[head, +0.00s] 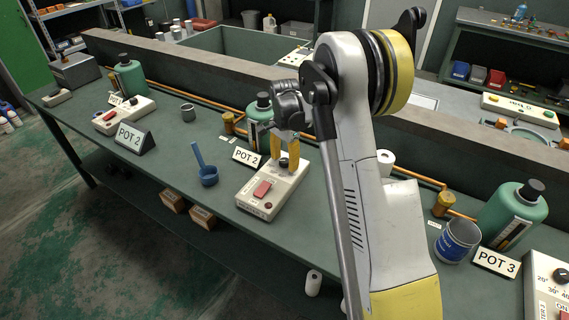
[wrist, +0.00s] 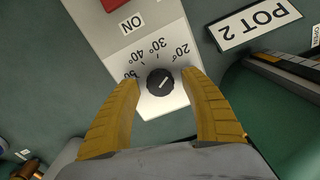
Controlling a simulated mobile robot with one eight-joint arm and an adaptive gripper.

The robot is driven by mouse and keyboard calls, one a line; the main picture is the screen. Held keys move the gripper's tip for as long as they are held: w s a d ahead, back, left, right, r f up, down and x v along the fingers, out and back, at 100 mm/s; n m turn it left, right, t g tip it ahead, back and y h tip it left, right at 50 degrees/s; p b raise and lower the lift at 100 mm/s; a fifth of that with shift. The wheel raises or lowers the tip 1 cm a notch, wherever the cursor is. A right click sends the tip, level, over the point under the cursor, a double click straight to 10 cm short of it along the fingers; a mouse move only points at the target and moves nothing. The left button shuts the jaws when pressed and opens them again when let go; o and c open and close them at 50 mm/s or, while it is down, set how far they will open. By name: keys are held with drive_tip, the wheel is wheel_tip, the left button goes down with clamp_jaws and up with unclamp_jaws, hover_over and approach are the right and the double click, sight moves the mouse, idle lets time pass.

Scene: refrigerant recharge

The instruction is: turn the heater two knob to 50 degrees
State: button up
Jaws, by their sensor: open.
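The heater two box (head: 266,193) is cream with a red switch (head: 262,189), and stands on the bench beside a POT 2 sign (head: 247,157). In the wrist view its round black knob (wrist: 160,82) sits on a dial marked 20°, 30° and 40°, with a further mark partly hidden by the left finger. The knob's white line slants to the upper right, roughly towards 20°. My gripper (head: 285,166) is open above the box's far end. Its yellow fingers are on either side of the knob, with small gaps visible.
A green bottle (head: 258,110) stands close behind the gripper. A blue ladle-like cup (head: 208,178) is left of the heater. Another heater (head: 124,116) is farther left. A blue can (head: 457,241) and POT 3 sign (head: 495,263) are right.

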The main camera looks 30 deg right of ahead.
clamp_jaws()
idle(0.4)
drive_tip(key=n, duration=0.5)
drive_tip(key=shift+n+p, duration=0.4)
drive_tip(key=n, duration=1.1)
drive_tip(key=shift+n+p, duration=0.4)
drive_tip(key=n, duration=0.5)
drive_tip(key=shift+n, duration=0.7)
